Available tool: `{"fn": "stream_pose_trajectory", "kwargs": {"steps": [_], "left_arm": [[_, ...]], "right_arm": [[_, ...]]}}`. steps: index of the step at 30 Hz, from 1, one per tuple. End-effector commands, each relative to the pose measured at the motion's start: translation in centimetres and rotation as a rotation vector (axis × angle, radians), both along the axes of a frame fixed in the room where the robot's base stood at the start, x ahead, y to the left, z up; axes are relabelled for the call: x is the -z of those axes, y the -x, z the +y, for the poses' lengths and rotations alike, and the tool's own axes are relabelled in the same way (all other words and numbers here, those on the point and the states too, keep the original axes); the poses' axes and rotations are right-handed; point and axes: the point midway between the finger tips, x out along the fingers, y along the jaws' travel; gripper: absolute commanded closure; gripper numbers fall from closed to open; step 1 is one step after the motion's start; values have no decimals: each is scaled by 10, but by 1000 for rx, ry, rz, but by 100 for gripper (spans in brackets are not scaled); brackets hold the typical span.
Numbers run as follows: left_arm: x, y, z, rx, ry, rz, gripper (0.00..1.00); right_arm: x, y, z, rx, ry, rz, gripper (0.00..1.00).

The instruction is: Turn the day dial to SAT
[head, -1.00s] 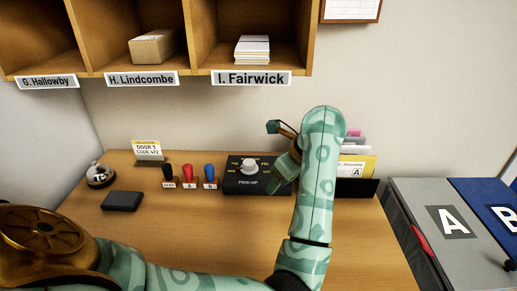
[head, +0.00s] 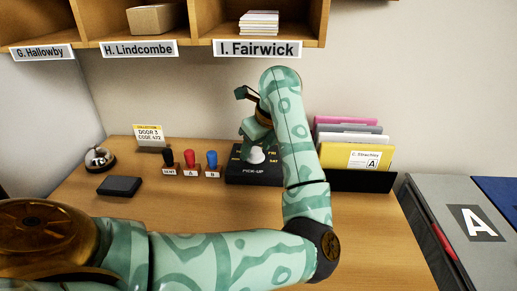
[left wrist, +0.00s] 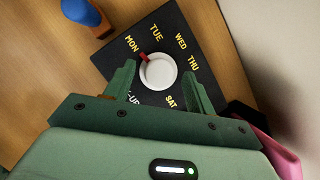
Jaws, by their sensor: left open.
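The day dial is a white round knob (left wrist: 158,71) on a black box (head: 254,178) marked PICK-UP at the back of the desk. In the left wrist view its red pointer (left wrist: 143,57) points up-left, toward MON. The labels MON, TUE, WED, THU and SAT (left wrist: 171,101) can be read there; the FRI label (head: 271,153) shows in the head view. My left gripper (left wrist: 161,82) is open, with one finger on each side of the knob. I cannot tell whether the fingers touch it. In the head view my left arm hides the box's right side.
Black, red and blue stamps (head: 190,161) stand left of the box. A file holder (head: 358,181) with several folders is close on its right. A bell (head: 98,158), a black pad (head: 119,186) and a door-code card (head: 149,136) are further left. Pigeonholes (head: 326,22) hang above.

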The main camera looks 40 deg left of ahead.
Motion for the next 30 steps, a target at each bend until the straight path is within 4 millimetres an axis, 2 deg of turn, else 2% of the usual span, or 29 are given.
{"fn": "stream_pose_trajectory", "kwargs": {"steps": [5, 8, 10, 11, 22, 30], "left_arm": [[-1, 0, 0, -1, 0, -1, 45], [-1, 0, 0, -1, 0, -1, 67], [-1, 0, 0, -1, 0, -1, 87], [-1, 0, 0, -1, 0, -1, 89], [-2, 1, 0, 46, 0, -1, 89], [-5, 3, 0, 216, 2, -1, 89]], "right_arm": [[0, -1, 2, 1, -3, -2, 100], [0, -1, 3, 2, -3, -3, 100], [0, -1, 3, 2, -4, -3, 100], [0, -1, 3, 2, -4, -3, 100], [-6, -4, 3, 1, -4, -9, 100], [-23, -12, 2, 1, -3, -28, 100]]}}
